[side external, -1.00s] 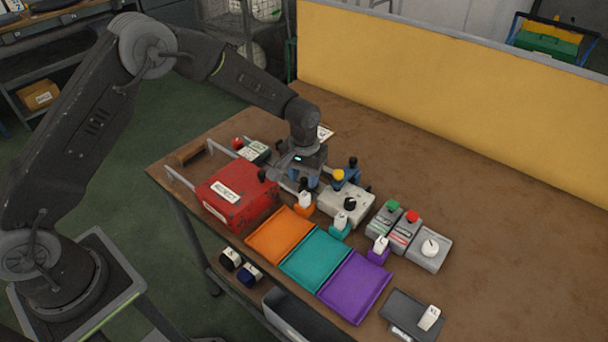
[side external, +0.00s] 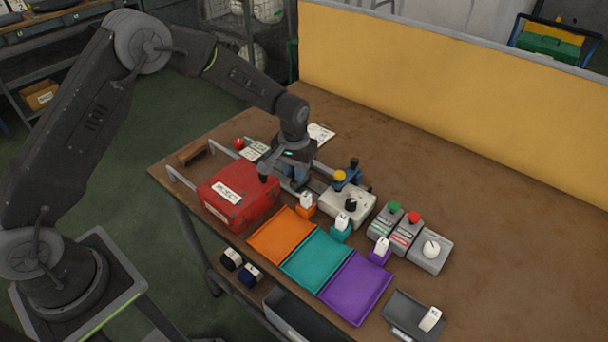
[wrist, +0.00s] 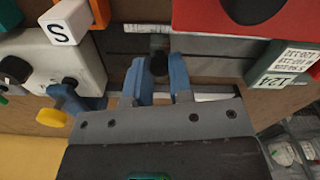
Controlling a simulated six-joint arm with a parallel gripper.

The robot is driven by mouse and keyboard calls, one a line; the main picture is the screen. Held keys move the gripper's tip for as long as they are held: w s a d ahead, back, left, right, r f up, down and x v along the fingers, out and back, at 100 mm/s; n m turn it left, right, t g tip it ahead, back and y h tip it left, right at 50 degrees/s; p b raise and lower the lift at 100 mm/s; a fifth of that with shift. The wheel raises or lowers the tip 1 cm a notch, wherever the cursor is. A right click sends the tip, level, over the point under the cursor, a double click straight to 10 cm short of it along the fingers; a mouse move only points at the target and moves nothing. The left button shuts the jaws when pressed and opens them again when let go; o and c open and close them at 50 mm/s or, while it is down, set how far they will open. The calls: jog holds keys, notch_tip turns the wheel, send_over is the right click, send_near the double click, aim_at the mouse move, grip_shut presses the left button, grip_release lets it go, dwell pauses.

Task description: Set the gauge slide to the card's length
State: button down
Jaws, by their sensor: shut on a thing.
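My gripper (side external: 297,182) is low behind the red box. In the wrist view its two blue fingers (wrist: 162,88) are closed around the dark knob (wrist: 159,63) of the gauge slide. The grey gauge rail (wrist: 205,45) runs sideways beneath the knob. The slide and scale are largely hidden in the side view. A printed card (side external: 255,150) in a dark green holder stands beyond the red box; in the wrist view the card (wrist: 287,65) is at the right, its print only partly legible.
The red box (side external: 238,193) stands close beside the gripper. Orange (side external: 283,235), teal (side external: 318,258) and purple (side external: 356,287) trays lie in front. The bench's far right is clear.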

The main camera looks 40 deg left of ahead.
jog(key=shift+a, duration=0.55)
jog(key=c, duration=1)
grip_release()
jog(key=shift+r, duration=6.9)
